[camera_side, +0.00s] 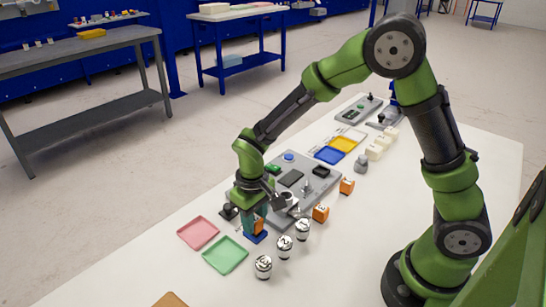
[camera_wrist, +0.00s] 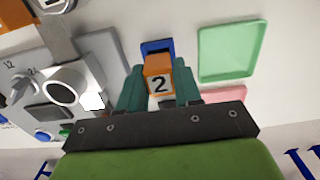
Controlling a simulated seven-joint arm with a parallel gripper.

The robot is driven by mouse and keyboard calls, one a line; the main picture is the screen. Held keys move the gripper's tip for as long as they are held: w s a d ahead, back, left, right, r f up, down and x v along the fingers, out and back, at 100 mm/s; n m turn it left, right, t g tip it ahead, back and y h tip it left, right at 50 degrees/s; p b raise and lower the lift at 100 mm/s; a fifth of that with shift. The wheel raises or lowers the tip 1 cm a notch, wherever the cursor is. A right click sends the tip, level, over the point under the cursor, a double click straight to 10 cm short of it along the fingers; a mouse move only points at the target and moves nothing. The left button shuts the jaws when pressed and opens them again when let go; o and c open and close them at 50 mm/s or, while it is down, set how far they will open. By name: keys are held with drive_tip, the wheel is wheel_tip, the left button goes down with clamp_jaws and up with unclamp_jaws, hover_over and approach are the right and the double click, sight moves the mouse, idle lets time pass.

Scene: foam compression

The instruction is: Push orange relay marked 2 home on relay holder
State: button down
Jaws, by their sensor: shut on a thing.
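The orange relay marked 2 (camera_wrist: 158,77) is between my gripper's teal fingers (camera_wrist: 159,88) in the wrist view. My gripper is shut on it. In the side view the relay (camera_side: 258,225) shows as a small orange patch at my gripper (camera_side: 256,222). The blue relay holder (camera_side: 257,237) is directly below the relay on the white table. In the wrist view the holder (camera_wrist: 156,46) shows just beyond the relay's far end. I cannot tell how deep the relay sits in the holder.
A grey fixture board (camera_side: 290,180) with knobs and blocks lies beside my gripper. Pink (camera_side: 198,233) and green (camera_side: 225,255) trays lie nearby. Several numbered white cylinders (camera_side: 285,242) stand close by. Two other orange relays (camera_side: 321,213) and (camera_side: 347,186) stand along the board's right side.

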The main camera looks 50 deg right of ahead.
drive_tip(key=shift+f, duration=0.45)
drive_tip(key=c, duration=0.7)
unclamp_jaws()
wheel_tip(320, 180, up, 16)
drive_tip(key=r, duration=0.1)
drive_tip(key=s+d+r+m+t+y, duration=0.1)
drive_tip(key=s+d+r+m+t, duration=0.1)
drive_tip(key=s, duration=0.5)
drive_tip(key=s+d+r+m+t+y, duration=0.1)
drive_tip(key=s+d+r+m+t, duration=0.1)
drive_tip(key=s+d+t, duration=0.3)
drive_tip(key=shift+s+d+r, duration=0.15)
drive_tip(key=shift+s+r, duration=0.5)
drive_tip(key=shift+s, duration=0.3)
